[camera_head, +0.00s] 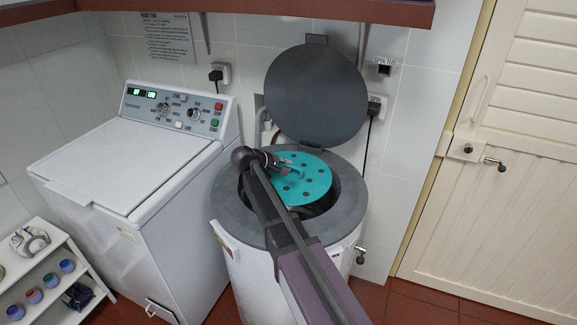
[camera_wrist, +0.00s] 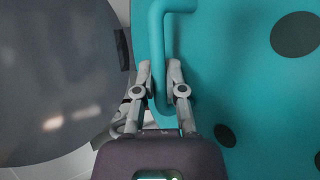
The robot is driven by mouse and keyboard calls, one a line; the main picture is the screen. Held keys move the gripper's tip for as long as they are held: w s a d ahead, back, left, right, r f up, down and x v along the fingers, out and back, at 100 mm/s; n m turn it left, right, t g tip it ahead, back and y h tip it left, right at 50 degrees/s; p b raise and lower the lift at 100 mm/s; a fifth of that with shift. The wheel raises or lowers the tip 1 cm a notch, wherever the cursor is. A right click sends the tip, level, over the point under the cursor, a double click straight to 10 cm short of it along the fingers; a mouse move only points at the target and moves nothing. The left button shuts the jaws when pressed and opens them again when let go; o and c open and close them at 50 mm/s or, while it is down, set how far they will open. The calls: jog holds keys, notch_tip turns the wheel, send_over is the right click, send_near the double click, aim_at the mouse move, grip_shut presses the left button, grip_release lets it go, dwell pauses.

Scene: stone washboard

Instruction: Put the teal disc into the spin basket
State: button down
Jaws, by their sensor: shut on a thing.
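The teal disc (camera_head: 308,186) is round, with several dark holes and a raised handle. It is over the open mouth of the spin tub, whose grey rim (camera_head: 345,222) surrounds it; whether it touches anything inside I cannot tell. My gripper (camera_head: 285,166) comes in from the front and is at the disc's handle. In the wrist view my gripper (camera_wrist: 162,85) has its two fingers closed on the teal handle (camera_wrist: 157,50), with the disc's face (camera_wrist: 235,70) to the right. The spin basket inside the tub is mostly hidden by the disc and my arm.
The tub's round grey lid (camera_head: 316,95) stands open behind it. A white washing machine (camera_head: 135,165) is close on the left. A low white shelf (camera_head: 50,255) with small jars is at lower left. A white door (camera_head: 510,150) is at right. A red-brown shelf (camera_head: 300,10) hangs above.

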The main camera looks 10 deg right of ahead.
jog(key=shift+f+b, duration=3.9)
jog(key=shift+f, duration=0.3)
jog(key=c, duration=0.6)
grip_release()
jog(key=shift+c, duration=0.2)
